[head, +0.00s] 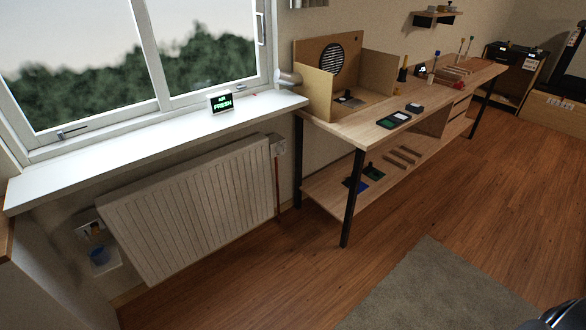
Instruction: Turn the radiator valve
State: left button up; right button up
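The white ribbed radiator (188,208) hangs on the wall under the window sill. At its upper right end is a small pale valve fitting (277,145), with a thin brown pipe (277,190) running down from it to the floor. The valve's turning position is too small to tell. No gripper is seen near the radiator or the valve. My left gripper is out of view. A dark, shiny part in the bottom right corner seems to be part of my own body; no gripper fingers show there.
The white sill (150,145) juts out above the radiator and carries a small display (221,102) with green text. A wooden workbench (400,125) with black legs stands just right of the valve. Wooden floor (300,270) in front is clear.

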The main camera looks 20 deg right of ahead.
aim_at(280, 149)
jog(key=z, duration=0.95)
jog(key=i, duration=0.8)
jog(key=u, duration=0.4)
jog(key=i, duration=0.7)
jog(key=u, duration=1)
jog(key=i, duration=0.25)
jog(key=u, duration=0.25)
